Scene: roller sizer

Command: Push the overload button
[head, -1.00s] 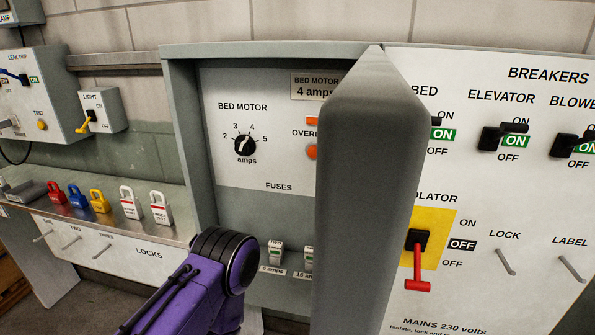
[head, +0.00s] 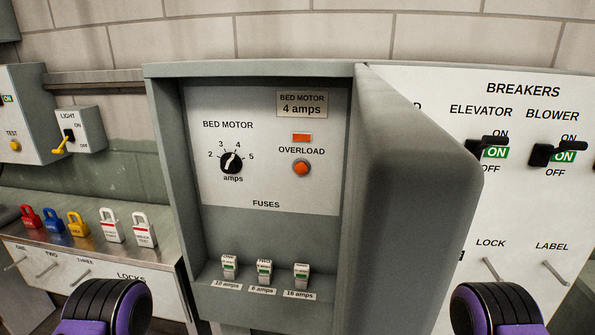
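The overload button (head: 301,168) is a round orange-red button under the word OVERLOAD, on the white panel inside the open grey cabinet (head: 263,70). Nothing blocks the button in the head view. Black and purple parts of my two arms show at the bottom left and bottom right, below and apart from the button. The fingers of both grippers are not in view.
The cabinet door (head: 415,190) stands open on the right, jutting toward me. The amps dial (head: 232,163) is left of the button, and several fuses (head: 264,271) stand below. Padlocks (head: 110,226) stand on a shelf at left; the breaker panel (head: 522,110) is right.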

